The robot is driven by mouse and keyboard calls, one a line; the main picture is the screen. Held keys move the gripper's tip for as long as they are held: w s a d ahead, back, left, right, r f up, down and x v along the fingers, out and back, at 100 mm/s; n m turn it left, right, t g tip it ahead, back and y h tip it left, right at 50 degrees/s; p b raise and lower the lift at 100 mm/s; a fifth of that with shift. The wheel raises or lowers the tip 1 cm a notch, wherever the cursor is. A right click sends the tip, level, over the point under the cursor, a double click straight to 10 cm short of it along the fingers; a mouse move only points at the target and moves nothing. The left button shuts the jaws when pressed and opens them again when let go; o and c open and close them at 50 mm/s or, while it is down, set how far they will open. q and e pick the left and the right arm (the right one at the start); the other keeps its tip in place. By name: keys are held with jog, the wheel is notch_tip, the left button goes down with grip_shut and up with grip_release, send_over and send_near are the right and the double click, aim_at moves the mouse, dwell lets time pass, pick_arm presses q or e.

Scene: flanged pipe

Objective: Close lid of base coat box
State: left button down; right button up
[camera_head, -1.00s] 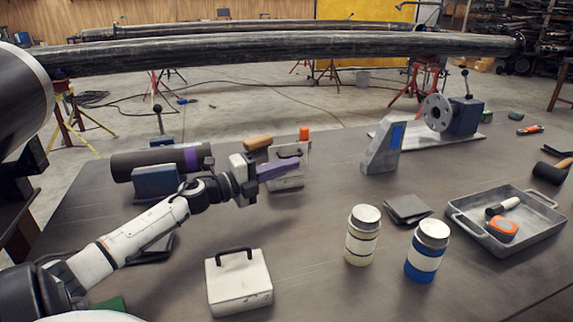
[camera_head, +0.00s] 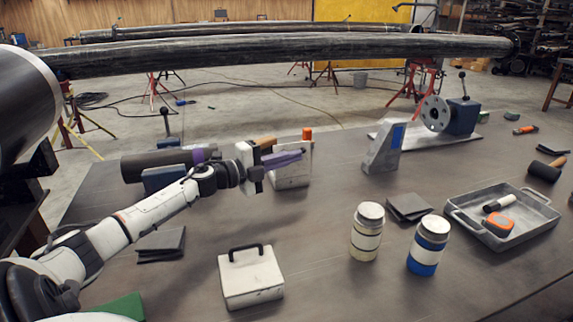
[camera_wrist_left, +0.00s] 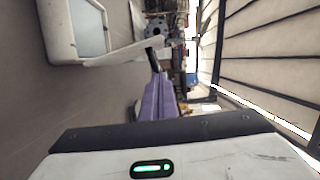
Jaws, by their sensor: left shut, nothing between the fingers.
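A white box (camera_head: 291,180) stands beyond my left gripper near the table's middle. In the left wrist view the box (camera_wrist_left: 57,35) is open, with its pale interior showing. Its raised lid (camera_wrist_left: 122,53) appears edge-on, with a black handle (camera_wrist_left: 152,42) close to the fingertips. My left gripper (camera_head: 299,155) has purple fingers, shut and empty, in front of the lid in the head view. They hide part of it, and I cannot tell whether they touch. A second white box (camera_head: 250,280) with a black handle stands shut at the front. My right gripper is not in view.
A dark cylinder (camera_head: 150,164) lies on a blue support at the left. Two jars (camera_head: 366,232) (camera_head: 428,245) and a grey tray (camera_head: 515,235) stand to the right.

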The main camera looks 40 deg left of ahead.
aim_at(286, 145)
pick_arm(q)
jog(key=a, duration=0.1)
jog(key=w+a+n, duration=0.1)
jog(key=a, duration=0.1)
jog(key=w+a+r+n+p, duration=0.1)
jog(key=shift+w+a+g, duration=0.15)
jog(key=shift+w+g, duration=0.05)
jog(key=shift+g, duration=0.1)
jog(key=shift+w+a, duration=0.15)
jog(key=shift+a, duration=0.2)
jog(key=shift+w+a+f, duration=0.1)
jog(key=shift+w+a, duration=0.05)
jog(key=shift+a, duration=0.2)
jog(key=shift+w+a+f+n+g+b, duration=0.25)
jog(key=shift+w+a+f+n, duration=0.1)
jog(key=shift+a+n, duration=0.3)
jog(key=shift+w+a+f+n+g+b, duration=0.15)
jog(key=shift+w+a+f+n+b, duration=0.15)
jog(key=shift+a+n, duration=0.3)
jog(key=shift+f, duration=0.1)
